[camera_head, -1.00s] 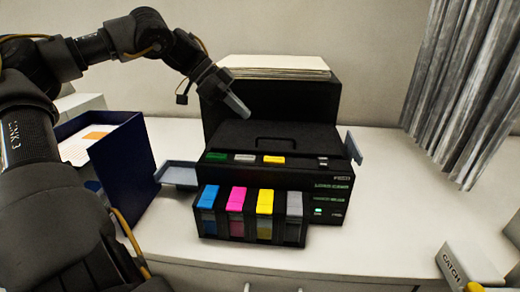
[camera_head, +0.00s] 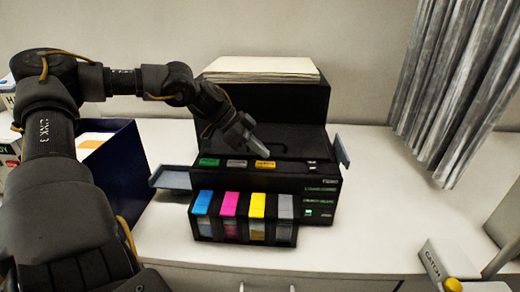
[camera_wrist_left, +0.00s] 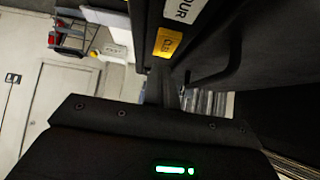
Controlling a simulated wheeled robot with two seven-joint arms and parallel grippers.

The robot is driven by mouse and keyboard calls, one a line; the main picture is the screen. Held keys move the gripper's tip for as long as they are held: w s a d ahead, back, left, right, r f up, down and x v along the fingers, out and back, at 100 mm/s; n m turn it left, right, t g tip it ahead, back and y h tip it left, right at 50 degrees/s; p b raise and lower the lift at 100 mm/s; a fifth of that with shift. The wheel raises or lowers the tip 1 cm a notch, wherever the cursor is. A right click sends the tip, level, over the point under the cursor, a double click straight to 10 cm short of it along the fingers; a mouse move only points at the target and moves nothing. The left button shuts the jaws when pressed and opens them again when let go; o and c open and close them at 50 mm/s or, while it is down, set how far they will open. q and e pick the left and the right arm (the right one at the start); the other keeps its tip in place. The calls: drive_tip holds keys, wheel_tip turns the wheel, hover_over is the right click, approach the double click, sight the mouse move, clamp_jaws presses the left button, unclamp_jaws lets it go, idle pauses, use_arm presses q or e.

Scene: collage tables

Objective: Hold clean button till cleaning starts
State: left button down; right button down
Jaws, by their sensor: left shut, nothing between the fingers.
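A black printer (camera_head: 322,170) stands on the white cabinet top. Along its top front edge are a green button (camera_head: 208,162), a pale grey button (camera_head: 236,163) and a yellow button (camera_head: 265,164). A smaller pale button sits farther right (camera_head: 311,163). My left gripper (camera_head: 250,150) is shut and empty, its tips close above the yellow button; I cannot tell whether they touch. In the left wrist view the yellow label (camera_wrist_left: 167,43) shows beyond the fingers, next to a white label ending in "OUR"; the yellow text is too small to read. My right gripper is out of view.
Blue, magenta, yellow and grey ink tanks (camera_head: 243,218) stand at the printer's front. Paper (camera_head: 262,68) lies on its raised rear. A grey flap (camera_head: 172,177) sticks out left. A blue box (camera_head: 118,165) stands beside my left arm. A "CATCH" box (camera_head: 440,262) is at lower right.

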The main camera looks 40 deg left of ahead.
use_arm(q)
drive_tip(key=shift+a+f, duration=0.15)
drive_tip(key=shift+f, duration=0.8)
